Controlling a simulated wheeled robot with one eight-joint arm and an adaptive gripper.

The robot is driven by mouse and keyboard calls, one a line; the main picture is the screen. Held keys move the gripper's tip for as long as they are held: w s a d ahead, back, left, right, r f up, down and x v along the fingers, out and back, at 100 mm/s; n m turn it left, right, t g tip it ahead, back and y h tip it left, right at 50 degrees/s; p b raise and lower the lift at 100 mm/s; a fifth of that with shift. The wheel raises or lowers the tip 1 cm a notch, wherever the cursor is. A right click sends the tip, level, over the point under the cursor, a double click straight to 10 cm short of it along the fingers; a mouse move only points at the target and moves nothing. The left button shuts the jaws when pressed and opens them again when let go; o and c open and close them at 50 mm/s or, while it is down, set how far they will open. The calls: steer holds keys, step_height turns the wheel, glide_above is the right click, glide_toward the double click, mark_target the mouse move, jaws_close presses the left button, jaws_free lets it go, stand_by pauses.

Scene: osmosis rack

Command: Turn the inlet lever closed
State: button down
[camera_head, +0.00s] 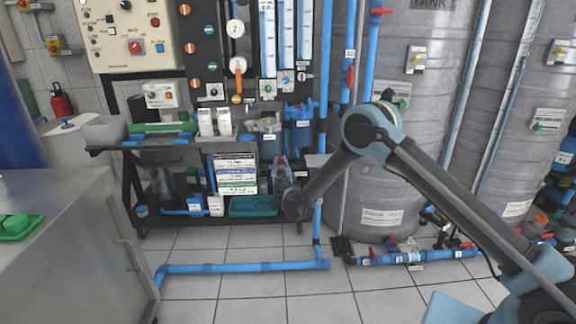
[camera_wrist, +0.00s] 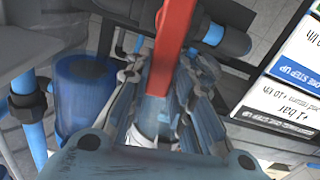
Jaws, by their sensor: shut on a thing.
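The red inlet lever (camera_wrist: 176,30) shows in the wrist view as a long flat bar from the top edge down between the fingers of my gripper (camera_wrist: 158,98). The fingers are shut on the lever's near end, one on each side. The lever's pivot and valve body are hard to make out. In the head view my gripper (camera_head: 283,170) reaches into the rack, left of the grey tank; the lever cannot be made out clearly there.
A blue cylinder (camera_wrist: 85,95) and a blue pipe (camera_wrist: 36,138) stand left of my gripper in the wrist view. Printed label boards (camera_wrist: 285,95) are at the right. In the head view, a large grey tank (camera_head: 365,200) stands right of my gripper, and a blue pipe (camera_head: 240,267) crosses the floor.

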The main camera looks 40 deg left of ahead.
steer(key=shift+w+d+m, duration=0.1)
steer(key=shift+d+m, duration=0.15)
steer(key=shift+m, duration=0.35)
steer(key=shift+w, duration=0.1)
steer(key=c, duration=1.4)
jaws_free()
steer(key=shift+d, duration=0.1)
steer(key=v, duration=1.2)
